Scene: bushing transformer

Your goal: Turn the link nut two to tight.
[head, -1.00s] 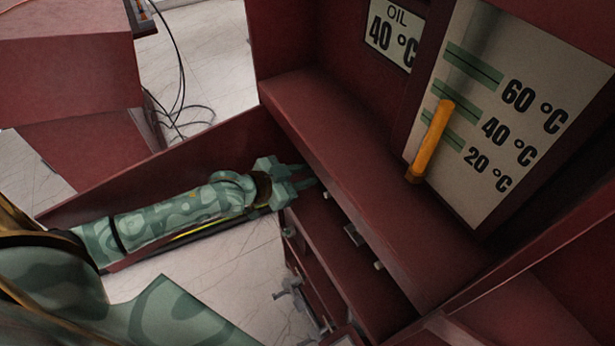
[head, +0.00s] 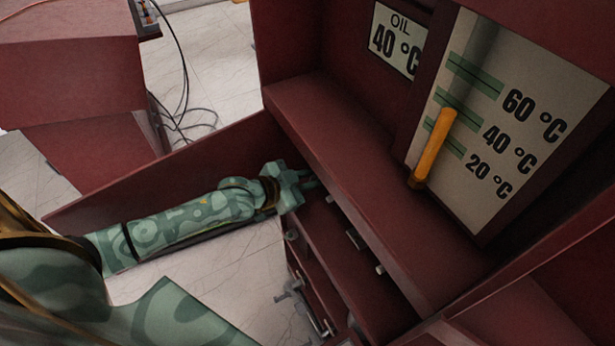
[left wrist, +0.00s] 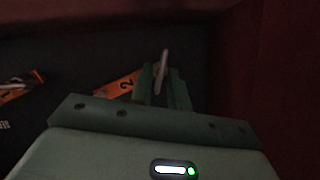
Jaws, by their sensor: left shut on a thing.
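My left gripper (head: 308,182) reaches from the left under the red ledge of the open cabinet, and its fingertips are partly in shadow there. In the left wrist view, its fingers (left wrist: 162,88) are closed around a thin pale metal piece, which I take to be link nut two (left wrist: 164,62). An orange label with a "2" (left wrist: 122,84) lies just left of the fingers. The nut's shape and seating are too dark to make out. My right gripper is not in view.
A second orange label (left wrist: 20,88) lies further left in the wrist view. A red wall (left wrist: 265,90) stands close on the right. The red ledge (head: 350,190) hangs above the gripper.

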